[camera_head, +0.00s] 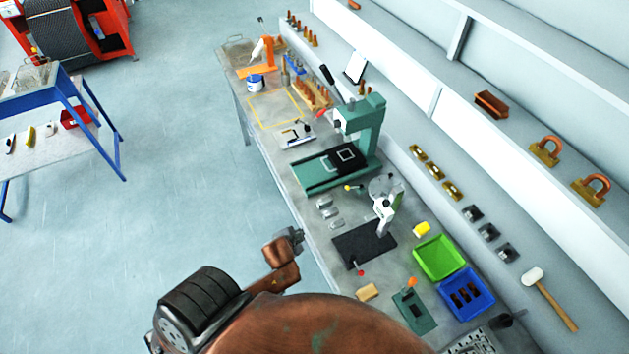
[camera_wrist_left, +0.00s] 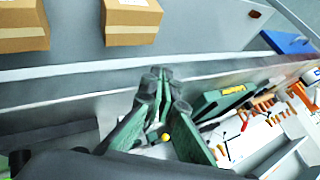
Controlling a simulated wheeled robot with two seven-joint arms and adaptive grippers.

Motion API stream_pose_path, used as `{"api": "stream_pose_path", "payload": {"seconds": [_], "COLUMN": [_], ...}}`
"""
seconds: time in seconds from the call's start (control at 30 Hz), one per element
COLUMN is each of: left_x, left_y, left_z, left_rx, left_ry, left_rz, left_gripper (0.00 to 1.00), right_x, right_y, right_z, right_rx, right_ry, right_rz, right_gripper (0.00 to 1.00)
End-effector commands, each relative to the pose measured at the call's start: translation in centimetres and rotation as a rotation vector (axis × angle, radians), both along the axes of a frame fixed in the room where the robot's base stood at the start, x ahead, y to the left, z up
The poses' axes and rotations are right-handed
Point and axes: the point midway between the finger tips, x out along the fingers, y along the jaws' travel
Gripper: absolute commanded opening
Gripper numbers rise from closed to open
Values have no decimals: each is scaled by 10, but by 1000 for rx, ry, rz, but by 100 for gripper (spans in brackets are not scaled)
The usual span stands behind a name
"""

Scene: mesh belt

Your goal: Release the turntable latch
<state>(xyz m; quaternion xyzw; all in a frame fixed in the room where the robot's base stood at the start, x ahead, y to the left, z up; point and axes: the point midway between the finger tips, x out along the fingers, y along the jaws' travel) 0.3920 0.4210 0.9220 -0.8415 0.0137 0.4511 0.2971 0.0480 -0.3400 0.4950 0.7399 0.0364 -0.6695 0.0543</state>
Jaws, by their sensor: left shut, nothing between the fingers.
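A round grey disc (camera_head: 380,184), which looks like the turntable, lies on the bench beyond a white stand that partly covers it. A small lever with a yellow knob (camera_head: 348,187) sits at its left, probably the latch; its exact position is too small to tell. A yellow knob (camera_wrist_left: 166,137) also shows by the fingers in the left wrist view. My left gripper (camera_head: 297,236) is at the bench's front edge, below and left of the disc and apart from it. In the left wrist view its green fingers with dark tips (camera_wrist_left: 166,92) are shut and empty. My right gripper is out of view.
A green press (camera_head: 361,118) stands behind the disc. A black mat (camera_head: 363,243), a green tray (camera_head: 439,274) and a blue tray (camera_head: 493,299) lie nearer. A shelf runs along the right. Cardboard boxes (camera_wrist_left: 132,20) show in the left wrist view.

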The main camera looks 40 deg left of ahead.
Motion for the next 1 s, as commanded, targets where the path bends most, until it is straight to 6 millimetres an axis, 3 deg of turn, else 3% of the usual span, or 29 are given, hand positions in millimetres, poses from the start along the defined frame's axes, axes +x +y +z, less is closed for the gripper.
{"api": "stream_pose_path", "payload": {"seconds": [0.03,0.37,0.57,0.67,0.7,0.8,0.9,1.0], "left_x": [-11,-49,-85,-122,-142,-195,-248,-294], "left_y": [-3,-8,-12,-19,-24,-37,-52,-65], "left_z": [-22,-157,-264,-338,-370,-440,-493,-528], "left_rx": [-35,-137,-186,-223,-241,-282,-316,-341], "left_ry": [30,151,226,280,306,365,416,458], "left_rz": [36,120,152,179,192,225,256,283], "left_gripper": [0,0,0,0,0,0,0,0], "right_x": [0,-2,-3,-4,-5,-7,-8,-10], "right_y": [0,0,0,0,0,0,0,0], "right_z": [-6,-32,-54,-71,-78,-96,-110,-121], "right_rx": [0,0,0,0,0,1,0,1], "right_ry": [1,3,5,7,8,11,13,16], "right_rz": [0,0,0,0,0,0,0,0], "right_gripper": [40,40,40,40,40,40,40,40]}}
